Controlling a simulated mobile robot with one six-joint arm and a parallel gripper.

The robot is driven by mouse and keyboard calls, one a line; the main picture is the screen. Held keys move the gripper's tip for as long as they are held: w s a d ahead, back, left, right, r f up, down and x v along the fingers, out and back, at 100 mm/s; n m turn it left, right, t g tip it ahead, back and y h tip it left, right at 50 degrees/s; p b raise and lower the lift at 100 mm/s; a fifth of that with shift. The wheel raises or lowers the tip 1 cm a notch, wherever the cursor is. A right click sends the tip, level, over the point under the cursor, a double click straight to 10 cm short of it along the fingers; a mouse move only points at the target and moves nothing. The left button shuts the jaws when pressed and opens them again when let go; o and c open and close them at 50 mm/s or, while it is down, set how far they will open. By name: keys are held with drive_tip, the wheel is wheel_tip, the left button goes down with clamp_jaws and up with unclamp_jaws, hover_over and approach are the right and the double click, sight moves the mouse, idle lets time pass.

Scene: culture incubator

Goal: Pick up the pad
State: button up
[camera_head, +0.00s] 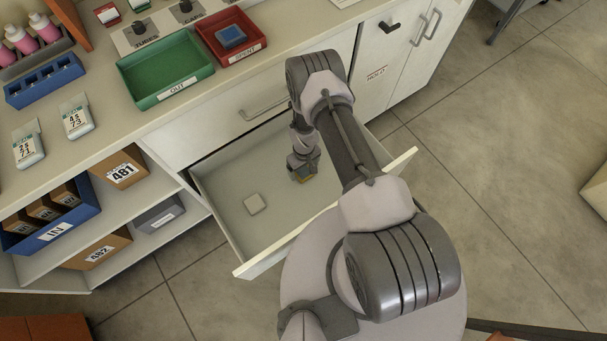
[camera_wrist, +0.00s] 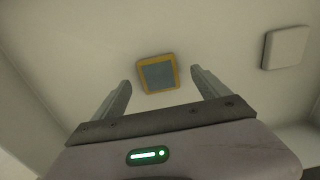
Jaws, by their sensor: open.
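A square pad with a grey face and yellow border (camera_wrist: 158,73) lies flat on the floor of the open drawer (camera_head: 222,190). In the head view only a yellow edge of it (camera_head: 303,179) shows under my gripper (camera_head: 303,166). In the wrist view my gripper (camera_wrist: 160,80) is open and empty, with the pad showing between and slightly beyond its fingertips. I cannot tell the exact height above it. A plain off-white square piece (camera_head: 254,204) lies apart in the same drawer; it also shows at the right in the wrist view (camera_wrist: 286,47).
The drawer walls (camera_wrist: 32,98) surround my gripper. Shelves with a blue IN bin (camera_head: 50,233) are at left. Bare drawer floor lies between the two square pieces.

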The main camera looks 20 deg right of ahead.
sight(304, 173)
wheel_tip(304, 173, down, 3)
drive_tip(key=shift+d+f+b, duration=0.1)
drive_tip(key=shift+f+b, duration=0.1)
drive_tip(key=shift+b, duration=0.4)
drive_tip(key=shift+r, duration=0.2)
drive_tip(key=shift+c, duration=0.3)
drive_tip(key=c, duration=1.4)
drive_tip(key=shift+o, duration=0.2)
drive_tip(key=shift+r, duration=0.1)
